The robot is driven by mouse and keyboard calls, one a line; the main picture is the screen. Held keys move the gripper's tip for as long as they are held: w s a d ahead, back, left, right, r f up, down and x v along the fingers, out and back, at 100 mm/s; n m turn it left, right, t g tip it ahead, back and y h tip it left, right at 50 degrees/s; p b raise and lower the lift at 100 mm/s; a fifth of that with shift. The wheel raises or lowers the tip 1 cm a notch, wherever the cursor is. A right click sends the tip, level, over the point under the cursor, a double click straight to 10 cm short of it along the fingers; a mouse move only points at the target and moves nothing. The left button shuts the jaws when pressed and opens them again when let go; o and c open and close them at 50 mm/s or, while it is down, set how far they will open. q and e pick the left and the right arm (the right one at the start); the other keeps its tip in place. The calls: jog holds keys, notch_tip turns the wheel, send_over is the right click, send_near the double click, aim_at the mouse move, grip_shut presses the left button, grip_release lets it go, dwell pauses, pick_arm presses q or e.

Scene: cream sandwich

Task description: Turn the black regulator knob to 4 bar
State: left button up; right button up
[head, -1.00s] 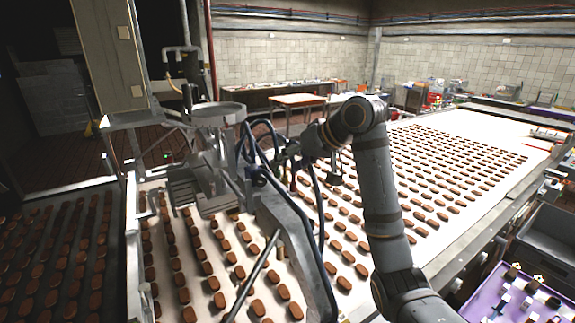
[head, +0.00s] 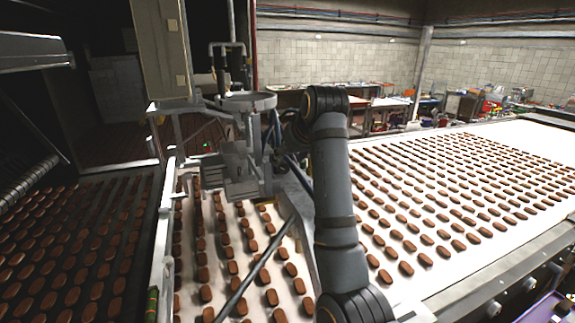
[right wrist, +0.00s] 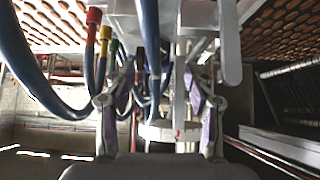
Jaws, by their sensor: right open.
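I cannot make out the black regulator knob or any pressure scale in these views. The metal depositing machine (head: 240,165) stands over the conveyor in the head view, with a round hopper (head: 248,101) on top. My right arm reaches up in front of it, and the arm hides most of the right gripper there. In the right wrist view my right gripper (right wrist: 160,90) is open, its two purple-padded fingers apart with nothing visibly held. Blue hoses (right wrist: 149,40) and coloured fittings, such as a red one (right wrist: 94,15) and a yellow one (right wrist: 106,32), show near the fingers. My left gripper is not in view.
A white conveyor (head: 410,285) carries rows of brown biscuits under and right of the machine. A dark belt (head: 60,260) with more biscuits lies at the left. Hoses and metal bars crowd the space around my right gripper. Tables stand by the back wall.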

aim_at(285, 168)
jog(key=p+x, duration=0.1)
jog(key=x, duration=0.1)
jog(key=p+x, duration=0.1)
jog(key=x, duration=0.1)
jog(key=p+x, duration=0.1)
jog(key=x, duration=0.1)
jog(key=shift+d, duration=0.25)
jog(key=shift+w+a+f, duration=0.25)
jog(key=shift+w+f, duration=0.2)
jog(key=shift+f, duration=0.05)
jog(key=shift+c, duration=0.4)
grip_shut()
jog(key=shift+d+m+g+y, duration=0.35)
jog(key=shift+m+y, duration=0.35)
jog(key=shift+y, duration=0.5)
jog(key=shift+m+y, duration=0.3)
jog(key=shift+y, duration=0.1)
jog(key=shift+o, duration=0.4)
grip_release()
